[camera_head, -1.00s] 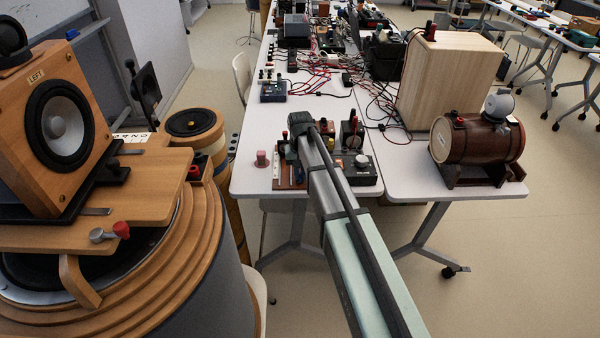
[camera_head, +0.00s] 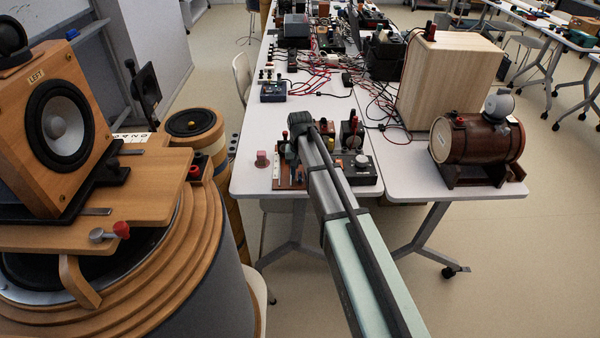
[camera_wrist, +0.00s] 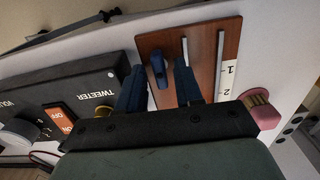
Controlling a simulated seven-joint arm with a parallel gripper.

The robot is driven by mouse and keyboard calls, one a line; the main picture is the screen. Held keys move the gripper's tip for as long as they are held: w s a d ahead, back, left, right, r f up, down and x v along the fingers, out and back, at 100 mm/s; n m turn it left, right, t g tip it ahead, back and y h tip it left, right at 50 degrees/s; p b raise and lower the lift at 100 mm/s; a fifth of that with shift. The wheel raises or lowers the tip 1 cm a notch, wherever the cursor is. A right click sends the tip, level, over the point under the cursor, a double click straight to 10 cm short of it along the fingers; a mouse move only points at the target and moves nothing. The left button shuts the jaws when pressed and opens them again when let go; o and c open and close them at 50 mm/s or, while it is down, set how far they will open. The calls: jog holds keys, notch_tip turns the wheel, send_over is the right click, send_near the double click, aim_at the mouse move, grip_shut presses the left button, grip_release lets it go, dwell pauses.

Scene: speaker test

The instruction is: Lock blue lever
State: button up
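The blue lever (camera_wrist: 157,68) shows in the wrist view, standing at a slot in a brown wooden panel (camera_wrist: 208,45) marked with a 1 and 2 scale. My gripper (camera_wrist: 158,84) is open, with one dark finger on each side of the lever. I see gaps between the lever and both fingers, so it does not look gripped. In the head view my gripper (camera_head: 291,150) is over the wooden panel at the table's front part.
A black TWEETER box (camera_wrist: 85,92) with an orange switch (camera_wrist: 60,117) lies left of the panel. A pink knob (camera_wrist: 262,108) is close on the right. In the head view a wooden barrel (camera_head: 478,140) stands on the right table. A large wooden speaker (camera_head: 55,120) is at left.

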aim_at(300, 175)
jog(key=shift+r, duration=0.1)
notch_tip(300, 175, up, 14)
jog(key=shift+f, duration=0.2)
dwell(0.6)
jog(key=s+d+f, duration=0.5)
jog(key=s+f, duration=0.3)
jog(key=f, duration=0.2)
jog(key=s+d+f, duration=0.5)
jog(key=s+f, duration=0.4)
jog(key=f, duration=0.2)
jog(key=s+d+f, duration=0.5)
jog(key=s+f, duration=0.3)
jog(key=f, duration=0.2)
jog(key=s+f+g, duration=0.2)
jog(key=s+f, duration=0.4)
jog(key=s, duration=0.3)
jog(key=s+f+g, duration=0.2)
jog(key=s+f, duration=0.4)
jog(key=s, duration=0.3)
jog(key=s+f+g, duration=0.2)
jog(key=s+f, duration=0.5)
jog(key=s, duration=0.3)
jog(key=shift+s+d+g, duration=0.1)
jog(key=shift+d+g, duration=0.1)
jog(key=shift+g, duration=0.2)
